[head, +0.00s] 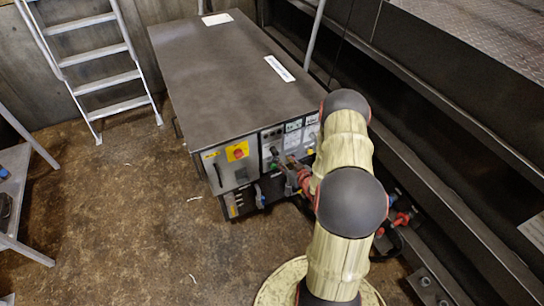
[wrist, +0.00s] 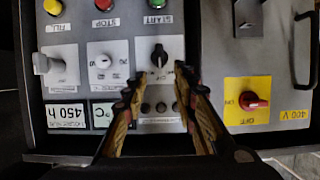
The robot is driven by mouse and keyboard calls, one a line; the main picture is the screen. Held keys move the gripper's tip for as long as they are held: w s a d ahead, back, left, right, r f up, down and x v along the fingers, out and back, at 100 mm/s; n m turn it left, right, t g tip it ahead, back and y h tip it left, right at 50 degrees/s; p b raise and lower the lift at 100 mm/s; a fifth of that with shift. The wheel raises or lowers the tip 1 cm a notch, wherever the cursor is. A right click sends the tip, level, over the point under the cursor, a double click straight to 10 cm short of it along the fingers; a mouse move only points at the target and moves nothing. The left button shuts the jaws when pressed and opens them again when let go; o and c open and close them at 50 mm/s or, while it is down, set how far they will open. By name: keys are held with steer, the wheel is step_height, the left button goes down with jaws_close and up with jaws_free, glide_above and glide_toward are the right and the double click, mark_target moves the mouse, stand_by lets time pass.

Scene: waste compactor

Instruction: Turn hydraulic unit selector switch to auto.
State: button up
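The hydraulic unit is a grey cabinet (head: 215,60) with its control panel on the front face. In the wrist view, where the lettering is upside down, a black selector switch (wrist: 158,55) sits on a white label plate below the green START button. Its pointer is roughly vertical in the picture; I cannot read its setting. My gripper (wrist: 156,85) is open, its two fingers apart and their tips just below the black switch in the picture, one toward each side. Nothing is between the fingers. In the head view my gripper (head: 279,161) is at the panel, and my arm hides part of it.
A red switch on a yellow plate (wrist: 247,100) and a handle (wrist: 306,50) are right. A ladder (head: 105,80) stands at left; open floor (head: 130,220) lies before the cabinet.

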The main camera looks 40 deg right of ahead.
mark_target(278, 155)
steer(key=b+x, duration=0.2)
steer(key=x, duration=0.5)
steer(key=shift+w+d, duration=0.15)
steer(key=shift+w, duration=0.2)
steer(key=c, duration=0.4)
jaws_close()
